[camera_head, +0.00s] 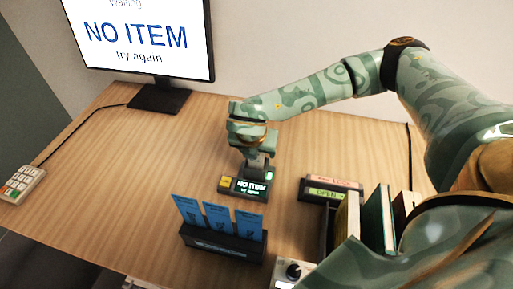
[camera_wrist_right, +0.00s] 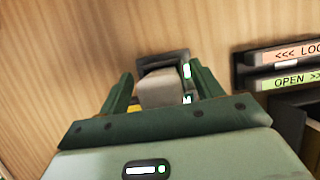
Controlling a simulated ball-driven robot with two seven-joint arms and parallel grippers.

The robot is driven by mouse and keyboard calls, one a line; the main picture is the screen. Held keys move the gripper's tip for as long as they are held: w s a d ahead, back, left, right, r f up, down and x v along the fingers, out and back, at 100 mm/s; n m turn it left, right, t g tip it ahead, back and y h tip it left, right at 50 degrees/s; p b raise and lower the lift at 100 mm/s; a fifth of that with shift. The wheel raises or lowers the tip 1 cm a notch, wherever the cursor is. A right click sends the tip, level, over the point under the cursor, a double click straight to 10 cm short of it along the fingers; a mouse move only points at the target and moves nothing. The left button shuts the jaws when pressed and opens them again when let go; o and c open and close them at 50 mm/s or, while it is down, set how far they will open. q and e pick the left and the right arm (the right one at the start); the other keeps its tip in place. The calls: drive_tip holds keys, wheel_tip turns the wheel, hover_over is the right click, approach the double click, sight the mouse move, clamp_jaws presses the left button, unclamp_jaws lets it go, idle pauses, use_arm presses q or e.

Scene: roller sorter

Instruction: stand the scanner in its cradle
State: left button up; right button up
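The scanner (camera_wrist_right: 161,88) is a light grey block in the right wrist view, between my right gripper's two fingers. A narrow gap shows between it and the left-hand finger. A dark frame (camera_wrist_right: 163,59), apparently the cradle, shows just beyond it; I cannot tell whether the scanner is seated in it. My right gripper looks open around the scanner. My left gripper is not in view.
A dark rack (camera_head: 222,247) of blue cards stands in front. A two-sign box (camera_head: 331,189) and upright books (camera_head: 382,216) stand to the right. A monitor (camera_head: 140,40) reads NO ITEM at the back. A keypad (camera_head: 22,184) lies far left. The table's left middle is clear.

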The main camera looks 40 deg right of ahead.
drive_tip(key=p+v, duration=0.4)
drive_tip(key=v, duration=1.2)
drive_tip(key=shift+r+p, duration=0.2)
drive_tip(key=shift+p, duration=0.1)
drive_tip(key=shift+d, duration=0.1)
